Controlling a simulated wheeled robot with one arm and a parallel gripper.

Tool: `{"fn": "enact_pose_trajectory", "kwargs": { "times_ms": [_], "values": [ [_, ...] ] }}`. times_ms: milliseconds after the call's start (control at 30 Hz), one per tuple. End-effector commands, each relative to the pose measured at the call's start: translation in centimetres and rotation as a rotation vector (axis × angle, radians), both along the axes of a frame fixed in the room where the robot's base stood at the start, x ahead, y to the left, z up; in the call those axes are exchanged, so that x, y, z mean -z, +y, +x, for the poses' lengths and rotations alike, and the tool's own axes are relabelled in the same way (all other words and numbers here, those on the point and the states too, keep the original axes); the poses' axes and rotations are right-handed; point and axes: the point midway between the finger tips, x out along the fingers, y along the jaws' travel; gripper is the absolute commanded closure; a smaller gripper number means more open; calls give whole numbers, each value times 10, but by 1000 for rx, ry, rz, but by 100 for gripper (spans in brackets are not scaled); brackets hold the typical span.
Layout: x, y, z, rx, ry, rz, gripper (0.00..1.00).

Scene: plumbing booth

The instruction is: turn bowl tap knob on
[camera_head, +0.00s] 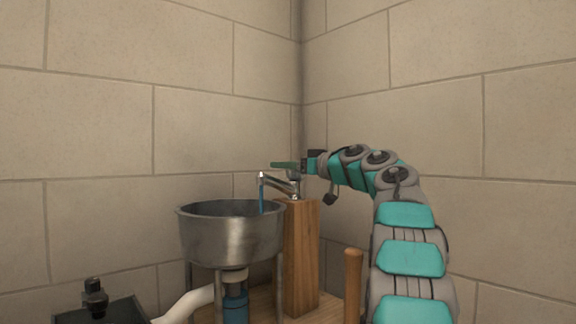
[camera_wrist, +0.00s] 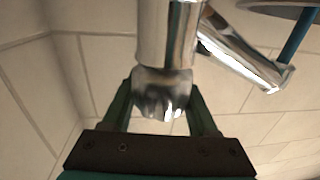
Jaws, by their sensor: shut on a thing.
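The bowl tap (camera_head: 278,182) is a chrome faucet on top of a wooden post, with its spout reaching left over the metal bowl (camera_head: 231,240). A blue stream (camera_head: 262,193) hangs from the spout end into the bowl; it also shows in the wrist view (camera_wrist: 297,36). My gripper (camera_head: 284,165) is at the top of the tap. In the wrist view, the green fingers of my gripper (camera_wrist: 161,92) stand on both sides of the shiny tap knob (camera_wrist: 161,101) and are shut on it. In the head view the knob is mostly hidden by my gripper.
The wooden post (camera_head: 301,258) stands right of the bowl. Below the bowl are a white pipe (camera_head: 186,304) and a clear section with blue in it (camera_head: 236,304). A shorter wooden peg (camera_head: 353,284) stands near my arm. A dark box (camera_head: 100,312) is at lower left. Tiled walls meet behind.

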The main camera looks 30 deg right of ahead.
Motion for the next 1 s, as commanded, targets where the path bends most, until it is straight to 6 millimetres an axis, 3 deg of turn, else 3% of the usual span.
{"fn": "enact_pose_trajectory", "kwargs": {
  "times_ms": [667,700,933,1000],
  "values": [
    [0,2,-3,-86,1,-4,96],
    [0,2,-3,-87,1,-4,37],
    [0,3,-3,-87,1,-4,11],
    [0,3,-3,-87,1,-4,10]
  ]
}}
